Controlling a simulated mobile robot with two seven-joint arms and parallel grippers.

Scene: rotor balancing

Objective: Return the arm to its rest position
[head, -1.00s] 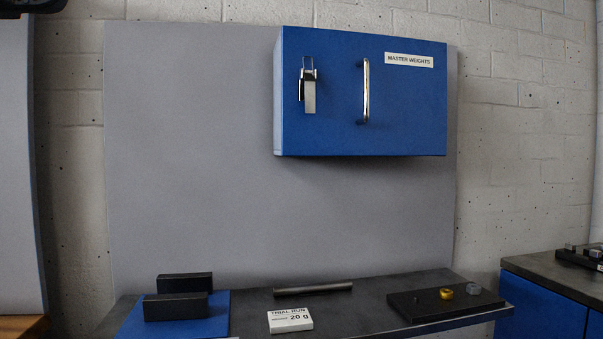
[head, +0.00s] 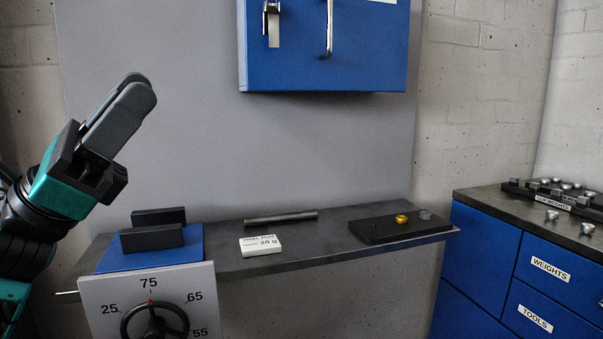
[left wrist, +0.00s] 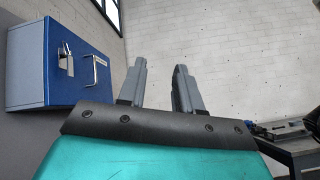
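My left gripper (head: 141,88) is raised at the left of the head view, above and to the left of the bench, its fingers pointing up and to the right. In the left wrist view its two grey fingers (left wrist: 160,66) stand apart with nothing between them, so it is open and empty. It touches nothing that I can see. My right gripper is in neither view.
A blue wall cabinet (head: 300,70) hangs above the dark bench (head: 300,253). The bench bears black blocks (head: 152,238) on a blue plate, a rod (head: 281,217), a white sign (head: 261,246) and a black tray (head: 375,230). A dial panel (head: 105,310) stands in front. Blue drawers (head: 490,235) stand right.

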